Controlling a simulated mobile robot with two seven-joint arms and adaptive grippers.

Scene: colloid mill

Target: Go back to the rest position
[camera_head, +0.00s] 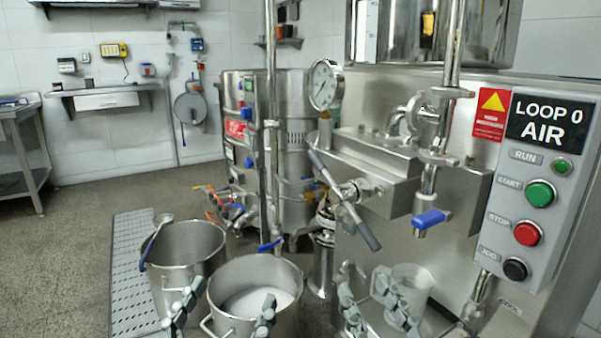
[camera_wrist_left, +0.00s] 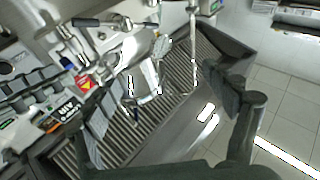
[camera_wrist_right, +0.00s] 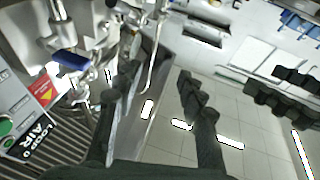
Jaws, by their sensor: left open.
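My left gripper (camera_head: 222,312) is at the bottom of the head view, in front of two steel pots. Its fingers are spread apart, and no object shows held between them in the left wrist view (camera_wrist_left: 160,105). My right gripper (camera_head: 372,303) is to its right, in front of the machine. Its fingers are also apart, with nothing visibly held between them in the right wrist view (camera_wrist_right: 155,100). A clear beaker (camera_head: 417,278) stands just behind its right finger, partly covered by it. I cannot tell whether they touch.
The steel pot (camera_head: 180,245) at left has a ladle in it; the other pot (camera_head: 256,272) holds white material. The steel machine (camera_head: 400,200) with a blue-handled valve (camera_head: 430,218) and control panel (camera_head: 540,190) fills the right. Open floor (camera_head: 60,260) lies at left.

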